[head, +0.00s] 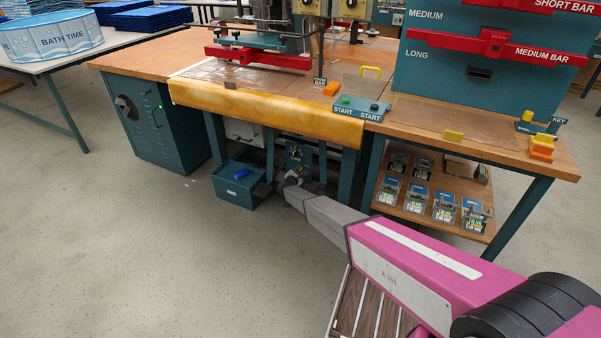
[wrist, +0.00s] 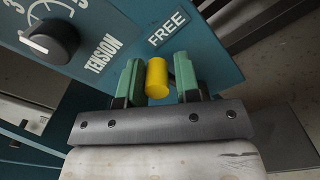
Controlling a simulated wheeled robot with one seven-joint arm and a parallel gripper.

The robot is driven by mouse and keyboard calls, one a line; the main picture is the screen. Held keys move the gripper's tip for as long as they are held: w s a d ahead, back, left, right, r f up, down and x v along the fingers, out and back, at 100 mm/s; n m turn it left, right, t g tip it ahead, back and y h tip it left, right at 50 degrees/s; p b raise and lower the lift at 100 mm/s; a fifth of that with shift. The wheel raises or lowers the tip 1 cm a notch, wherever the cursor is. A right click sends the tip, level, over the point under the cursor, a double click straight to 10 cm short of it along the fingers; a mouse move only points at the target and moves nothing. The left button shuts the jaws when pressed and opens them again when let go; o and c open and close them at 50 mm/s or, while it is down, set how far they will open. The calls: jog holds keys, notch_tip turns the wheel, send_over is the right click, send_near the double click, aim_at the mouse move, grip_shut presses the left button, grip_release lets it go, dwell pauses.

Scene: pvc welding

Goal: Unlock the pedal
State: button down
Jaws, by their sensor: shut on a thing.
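In the wrist view, a yellow cylindrical knob (wrist: 157,84) sits between the two green fingers of my gripper (wrist: 158,72), which is shut on it. The knob is at the edge of a teal panel (wrist: 110,65), just below the "FREE" label (wrist: 168,27). In the head view, my gripper (head: 293,179) reaches under the workbench to a small teal unit (head: 298,153) with a dial. The pedal itself cannot be clearly made out.
A black "TENSION" dial (wrist: 52,41) is beside the knob on the panel. A teal open box (head: 236,190) with a blue item stands left of my gripper. The wooden workbench (head: 145,58) is overhead, with a shelf of small packages (head: 445,208) at right. Floor in front is clear.

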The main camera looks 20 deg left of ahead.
jog(key=shift+a+f, duration=0.1)
jog(key=shift+f, duration=0.2)
jog(key=c, duration=1)
grip_release()
jog(key=shift+f, duration=0.1)
jog(key=shift+o, duration=0.2)
jog(key=shift+r, duration=0.2)
jog(key=shift+s, duration=0.1)
jog(key=s, duration=1)
jog(key=shift+s+a, duration=0.25)
jog(key=shift+a, duration=0.15)
